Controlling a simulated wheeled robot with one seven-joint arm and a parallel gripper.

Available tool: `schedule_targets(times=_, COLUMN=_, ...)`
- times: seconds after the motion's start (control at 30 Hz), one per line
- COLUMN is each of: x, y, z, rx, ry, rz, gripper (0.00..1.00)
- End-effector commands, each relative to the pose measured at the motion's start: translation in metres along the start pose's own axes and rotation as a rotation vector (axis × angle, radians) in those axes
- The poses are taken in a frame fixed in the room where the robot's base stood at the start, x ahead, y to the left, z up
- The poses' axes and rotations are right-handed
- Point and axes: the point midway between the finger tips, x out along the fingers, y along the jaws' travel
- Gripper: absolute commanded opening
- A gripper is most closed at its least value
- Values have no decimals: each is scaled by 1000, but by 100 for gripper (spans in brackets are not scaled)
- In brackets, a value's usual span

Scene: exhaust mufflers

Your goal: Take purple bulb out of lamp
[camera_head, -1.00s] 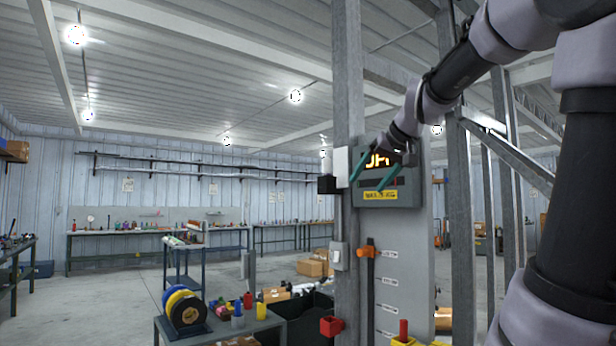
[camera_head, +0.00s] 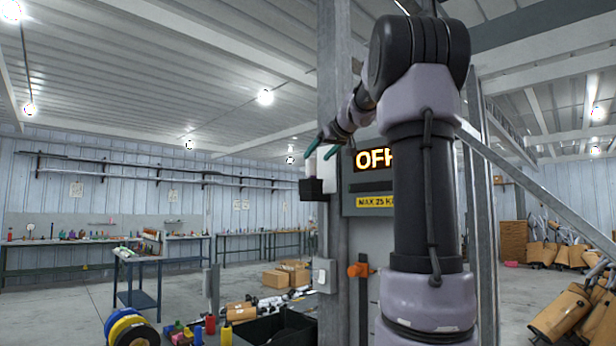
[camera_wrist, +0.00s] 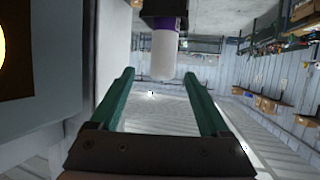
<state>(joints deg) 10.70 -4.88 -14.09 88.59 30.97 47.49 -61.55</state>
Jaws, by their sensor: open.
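The lamp is a black socket (camera_head: 314,189) on the side of the grey post. It also shows at the top of the wrist view (camera_wrist: 163,12). The bulb (camera_wrist: 165,52) stands in it, with a purple base and a white rounded tube. In the head view the white bulb (camera_head: 311,168) stands upright above the socket. My gripper (camera_head: 319,153) is at the bulb's top, with its green fingers spread. In the wrist view my gripper (camera_wrist: 160,74) is open, and the bulb's rounded end lies between the two fingertips, with a gap on each side.
A grey panel (camera_head: 370,205) with a lit display reading "OF" stands close right of the lamp, partly hidden by my arm. The post (camera_head: 333,90) rises beside the lamp. A light switch box (camera_head: 324,275) is below. Open air lies left of the lamp.

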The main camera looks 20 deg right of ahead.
Motion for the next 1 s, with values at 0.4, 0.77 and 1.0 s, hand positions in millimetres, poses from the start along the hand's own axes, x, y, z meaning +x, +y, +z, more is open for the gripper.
schedule_targets(times=0.4, x=48, y=-4, z=2, rx=2, ry=-2, rz=-3, gripper=80)
schedule_targets(times=0.77, x=81, y=-4, z=2, rx=1, ry=0, rz=0, gripper=80)
schedule_targets(times=1.0, x=81, y=-4, z=3, rx=2, ry=0, rz=-1, gripper=26)
